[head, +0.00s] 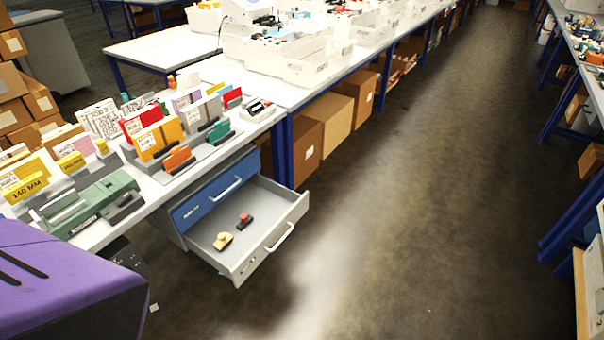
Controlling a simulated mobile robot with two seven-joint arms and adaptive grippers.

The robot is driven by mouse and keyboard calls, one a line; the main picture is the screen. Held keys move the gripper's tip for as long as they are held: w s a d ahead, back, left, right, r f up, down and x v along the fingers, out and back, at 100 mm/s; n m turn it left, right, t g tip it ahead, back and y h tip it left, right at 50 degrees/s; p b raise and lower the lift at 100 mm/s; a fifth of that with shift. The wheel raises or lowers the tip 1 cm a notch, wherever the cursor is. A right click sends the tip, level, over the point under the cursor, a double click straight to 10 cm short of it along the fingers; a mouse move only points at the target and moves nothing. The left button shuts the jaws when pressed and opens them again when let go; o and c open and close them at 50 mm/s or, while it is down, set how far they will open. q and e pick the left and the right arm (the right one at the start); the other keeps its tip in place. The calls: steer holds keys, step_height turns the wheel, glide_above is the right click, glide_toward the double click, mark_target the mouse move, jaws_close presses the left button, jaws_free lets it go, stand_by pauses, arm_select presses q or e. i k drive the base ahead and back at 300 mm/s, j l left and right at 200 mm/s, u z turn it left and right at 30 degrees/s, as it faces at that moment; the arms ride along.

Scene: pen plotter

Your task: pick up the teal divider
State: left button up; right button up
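A small teal upright piece (219,130), which looks like the teal divider, stands among colored cards and dividers at the right part of the white table on the left. Near it stand an orange divider (178,159), an orange-yellow card (158,139) and a red card (140,120). A second small teal-green piece shows further back at the left, so I cannot be fully sure which is the divider. Neither of my grippers is in view.
A green device (95,205) sits at the table's near edge. Below the table, a grey drawer (285,228) stands open into the aisle, holding two small stamp-like objects. Cardboard boxes (335,120) stand under the farther table. The dark floor (420,190) to the right is clear.

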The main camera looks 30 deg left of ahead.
mark_target(221, 130)
steer(key=u, duration=1.05)
